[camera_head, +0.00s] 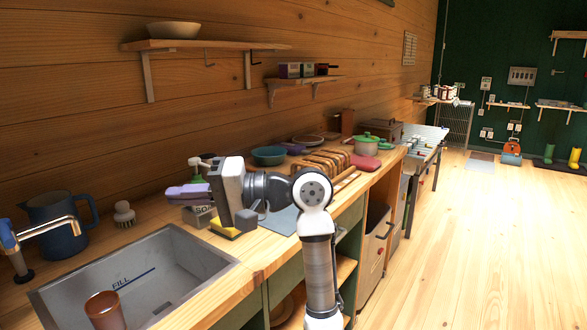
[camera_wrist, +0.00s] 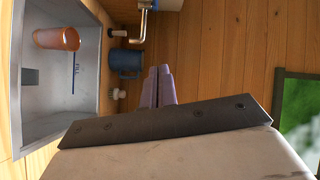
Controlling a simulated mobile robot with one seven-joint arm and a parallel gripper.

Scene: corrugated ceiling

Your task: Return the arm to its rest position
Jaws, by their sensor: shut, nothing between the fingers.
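My gripper (camera_head: 186,193) is raised above the wooden counter, near the back right corner of the sink, and its fingers point left in the head view. In the wrist view my gripper's purple fingers (camera_wrist: 157,88) lie side by side, shut, with nothing between them. My grey and white arm rises from the counter's front side and bends at the elbow toward the wall. A yellow and grey sponge (camera_head: 234,229) lies on the counter below my gripper's body.
The sink (camera_head: 165,270) holds an orange cup (camera_head: 105,311); the cup also shows in the wrist view (camera_wrist: 57,39). A blue jug (camera_head: 55,222), a brush (camera_head: 124,214) and a tap (camera_head: 45,230) stand by it. A green pot (camera_head: 367,146) is further along.

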